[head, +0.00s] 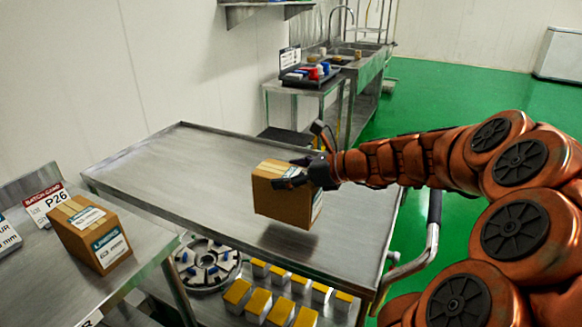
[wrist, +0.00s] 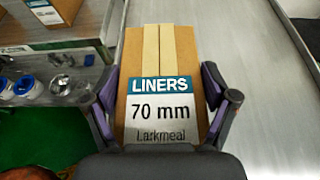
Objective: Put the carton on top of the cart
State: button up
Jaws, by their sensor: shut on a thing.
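A brown carton (head: 280,195) with tape and a label is in my gripper (head: 305,175), over the top of the metal cart (head: 180,165). In the wrist view the carton (wrist: 136,60) fills the middle, its label reading "LINERS 70 mm", with one finger of my gripper (wrist: 165,108) on each side. In the head view a dark shadow lies on the cart top below the carton, and the carton looks raised a little above the surface. The carton's underside is hidden.
A second carton (head: 91,234) stands on a metal table (head: 45,285) at the left, by a P26 card (head: 45,205). Yellow-topped blocks (head: 237,292) and a round die plate (head: 207,264) sit on a lower level. The cart top is otherwise bare. A handle (head: 418,262) is at its right.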

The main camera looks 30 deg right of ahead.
jog(key=w+d+f, duration=0.4)
jog(key=w+d, duration=0.3)
jog(key=shift+w+f, duration=0.2)
jog(key=shift+w, duration=0.1)
dwell(0.4)
jog(key=shift+a+f, duration=0.1)
jog(key=o, duration=1.6)
jog(key=shift+o, duration=0.2)
